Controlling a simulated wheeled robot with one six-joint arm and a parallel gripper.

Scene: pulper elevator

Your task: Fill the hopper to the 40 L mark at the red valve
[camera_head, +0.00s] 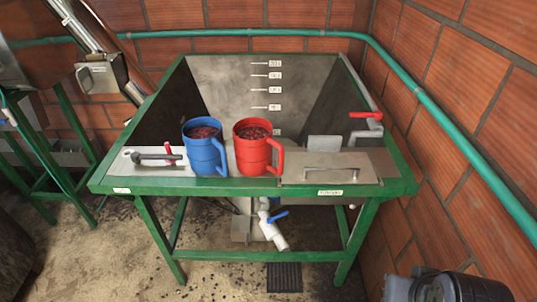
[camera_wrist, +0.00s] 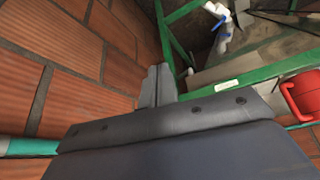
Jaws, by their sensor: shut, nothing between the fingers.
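The hopper (camera_head: 210,62) is a grey metal tank in a green frame. Its back wall carries a column of marks with small labels (camera_head: 275,75), too small to read. No water shows on the visible walls; the bottom is hidden behind the front ledge and mugs. A red valve lever (camera_head: 366,115) sits on the right rim. A smaller red handle (camera_head: 170,155) stands on the left of the ledge. My gripper (camera_wrist: 157,72) is shut and empty in the wrist view, apart from everything, with the brick wall to its left and the green frame beyond.
A blue mug (camera_head: 205,156) and a red mug (camera_head: 252,158), full of dark red fruit, stand on the ledge. A white pipe with a blue handle (camera_head: 277,216) hangs underneath. A green pipe (camera_head: 455,120) runs along the right brick wall. A dark grate (camera_head: 284,277) lies on the floor.

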